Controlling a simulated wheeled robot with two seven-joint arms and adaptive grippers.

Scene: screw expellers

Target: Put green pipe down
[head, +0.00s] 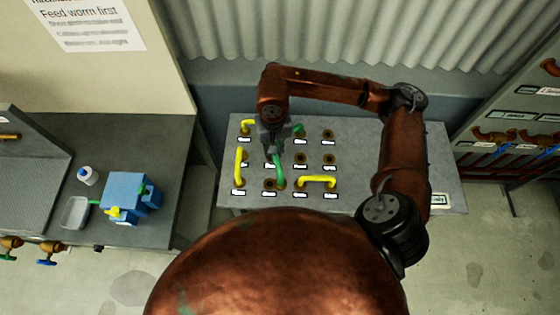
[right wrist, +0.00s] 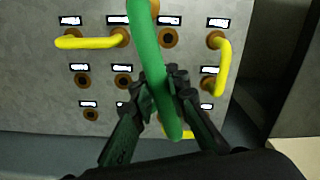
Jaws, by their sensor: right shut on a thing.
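The green pipe (head: 280,172) is at the panel table (head: 360,150), with its near end by a socket in the front row. I cannot tell whether either end sits in a socket. My right gripper (head: 276,143) is above the panel and shut on the pipe. In the right wrist view, the green pipe (right wrist: 155,70) runs steeply between the fingers (right wrist: 165,88), and its upper end leaves the frame. My left gripper is not in view.
Yellow pipes stand on the panel: one at the left (head: 239,165), one at front right (head: 318,180), one at back left (head: 247,127). Several labelled sockets between them are bare. A blue box (head: 124,194) sits on the left bench. A corrugated wall (head: 350,30) is behind.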

